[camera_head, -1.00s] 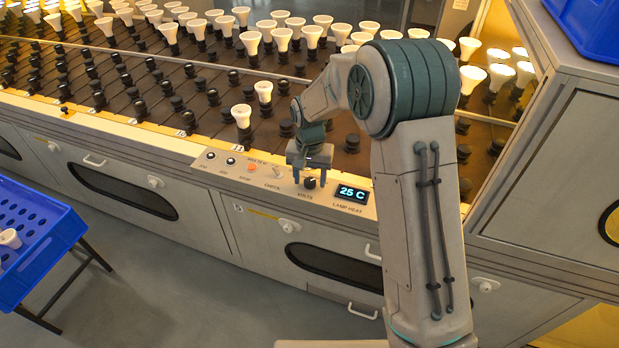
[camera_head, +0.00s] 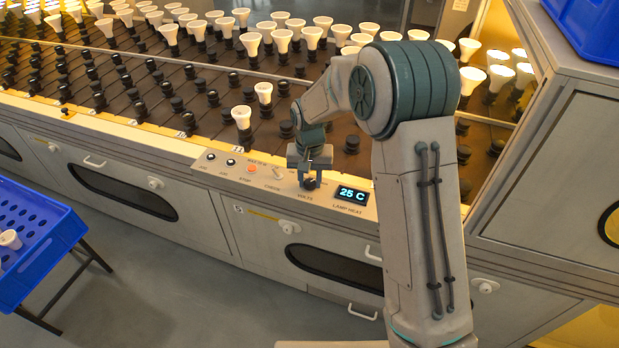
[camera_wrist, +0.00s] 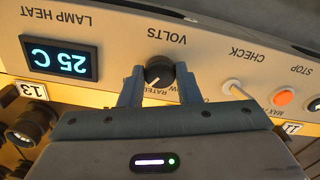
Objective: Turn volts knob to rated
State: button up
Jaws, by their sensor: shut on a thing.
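The black VOLTS knob (camera_wrist: 160,72) is on the sloped control panel, between the two fingers of my gripper (camera_wrist: 159,75) in the wrist view. My gripper is shut on the knob, one finger on each side. A short white pointer line on the knob slants toward the lower left in that view, which shows the panel upside down. Scale words beside the knob, including RATED, are partly hidden by the fingers. In the head view my gripper (camera_head: 309,178) reaches down over the knob (camera_head: 309,184), left of the display.
The LAMP HEAT display (camera_head: 352,195) reads 25 C. The CHECK switch (camera_wrist: 238,88) and orange STOP button (camera_wrist: 284,97) are on the knob's other side. Racks of bulbs (camera_head: 241,117) and dark sockets stand behind the panel. A blue crate (camera_head: 40,240) is at the left.

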aim_at(310, 182)
jog(key=n+p, duration=0.1)
jog(key=n, duration=0.5)
dwell(0.3)
jog(key=shift+n, duration=0.3)
jog(key=shift+w, duration=0.1)
jog(key=o, duration=1)
notch_tip(310, 182, up, 14)
jog(key=shift+f+p, duration=0.1)
jog(key=shift+p, duration=0.5)
